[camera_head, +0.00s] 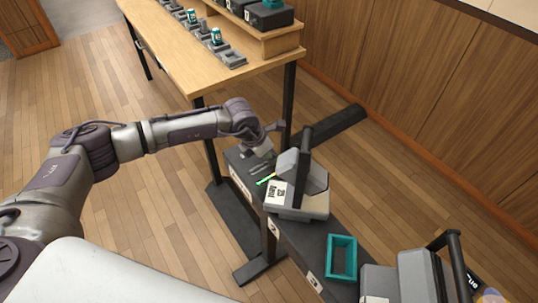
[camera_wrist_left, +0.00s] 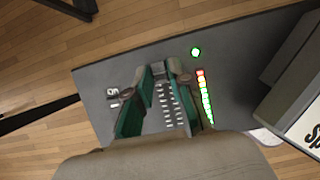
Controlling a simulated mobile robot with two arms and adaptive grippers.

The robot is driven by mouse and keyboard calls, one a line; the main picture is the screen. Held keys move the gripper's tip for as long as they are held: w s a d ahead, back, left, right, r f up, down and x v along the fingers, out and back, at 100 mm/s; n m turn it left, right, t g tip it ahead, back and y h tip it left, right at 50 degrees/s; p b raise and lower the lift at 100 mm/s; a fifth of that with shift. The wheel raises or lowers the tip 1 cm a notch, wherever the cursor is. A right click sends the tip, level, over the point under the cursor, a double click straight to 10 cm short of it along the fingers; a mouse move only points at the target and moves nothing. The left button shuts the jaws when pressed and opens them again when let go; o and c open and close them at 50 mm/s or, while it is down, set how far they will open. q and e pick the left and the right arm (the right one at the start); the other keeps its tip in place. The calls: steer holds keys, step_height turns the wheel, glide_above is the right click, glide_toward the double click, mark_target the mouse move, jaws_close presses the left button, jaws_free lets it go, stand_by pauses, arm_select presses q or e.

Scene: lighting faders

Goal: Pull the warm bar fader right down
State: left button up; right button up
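The dark fader panel (camera_head: 310,240) is the top of a narrow stand in the head view, and it fills the middle of the left wrist view (camera_wrist_left: 230,60). Pale fader scale marks (camera_wrist_left: 171,103) show on it, beside a lit level strip (camera_wrist_left: 205,97), green with red at the top. My left gripper (camera_head: 262,148) is low over the panel's far end. In the left wrist view its green fingers (camera_wrist_left: 160,72) are apart, on either side of the scale marks. I cannot make out the warm bar fader's cap or whether a finger touches it. My right gripper is not identifiable.
A grey device with a dark handle (camera_head: 299,187) stands on the panel close to my left gripper. A teal open frame (camera_head: 342,257) and another grey device (camera_head: 408,278) are nearer. A wooden table (camera_head: 175,50) with cans stands behind.

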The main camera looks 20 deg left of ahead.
mark_target(252, 172)
arm_select(q)
jaws_close()
steer(key=s+a, duration=0.1)
steer(key=s, duration=0.1)
steer(key=s+a, duration=0.2)
steer(key=s+a+p, duration=0.1)
steer(key=shift+s+a, duration=0.3)
steer(key=shift+s, duration=0.1)
steer(key=o, duration=0.5)
jaws_free()
steer(key=shift+s, duration=0.1)
steer(key=shift+r, duration=0.1)
